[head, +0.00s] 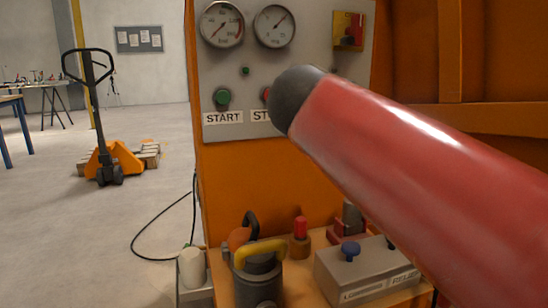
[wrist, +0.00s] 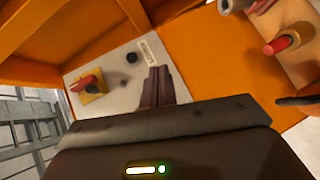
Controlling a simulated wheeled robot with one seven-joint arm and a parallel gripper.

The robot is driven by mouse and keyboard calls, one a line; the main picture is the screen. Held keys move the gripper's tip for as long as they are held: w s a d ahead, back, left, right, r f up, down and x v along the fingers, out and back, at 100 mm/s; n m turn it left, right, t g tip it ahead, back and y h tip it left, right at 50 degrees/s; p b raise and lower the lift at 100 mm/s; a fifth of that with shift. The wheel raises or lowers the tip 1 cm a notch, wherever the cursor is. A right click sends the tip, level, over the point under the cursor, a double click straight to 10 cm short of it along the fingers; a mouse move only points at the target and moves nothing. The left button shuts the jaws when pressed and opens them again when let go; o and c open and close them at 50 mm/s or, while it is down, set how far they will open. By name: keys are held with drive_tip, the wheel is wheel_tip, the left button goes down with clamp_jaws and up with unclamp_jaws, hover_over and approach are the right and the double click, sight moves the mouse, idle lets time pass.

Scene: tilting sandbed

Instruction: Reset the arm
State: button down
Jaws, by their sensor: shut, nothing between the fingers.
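My gripper (wrist: 159,74) shows in the wrist view with its two dark fingers together and nothing between them. Its tips appear in front of the pale control panel (wrist: 115,85); I cannot tell the gap. In the head view a red link of my arm with a dark rounded end (head: 380,150) crosses from the lower right. It covers part of the control panel (head: 320,30) and the button beside START, and my gripper does not show there.
The orange machine (head: 240,180) fills the middle and right. A shelf below holds a grey control box (head: 365,275) and a canister with a yellow handle (head: 258,270). A pallet truck (head: 105,160) stands at left on open floor. A black cable (head: 150,255) lies near the machine.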

drive_tip(key=s+d+f+m+g+y, duration=0.1)
drive_tip(key=s+f+m+g+y, duration=0.1)
drive_tip(key=s+f, duration=0.5)
drive_tip(key=s+d+f+m+g+y+p, duration=0.1)
drive_tip(key=s+f+m, duration=0.4)
drive_tip(key=f, duration=0.7)
drive_tip(key=s+d+f+m+g+y+p, duration=0.1)
drive_tip(key=s+f+m+g+y, duration=0.2)
drive_tip(key=s+f, duration=0.6)
drive_tip(key=shift+d+f+m+g+y, duration=0.15)
drive_tip(key=shift+f+m+g+y, duration=0.15)
drive_tip(key=shift+f+m+g, duration=0.35)
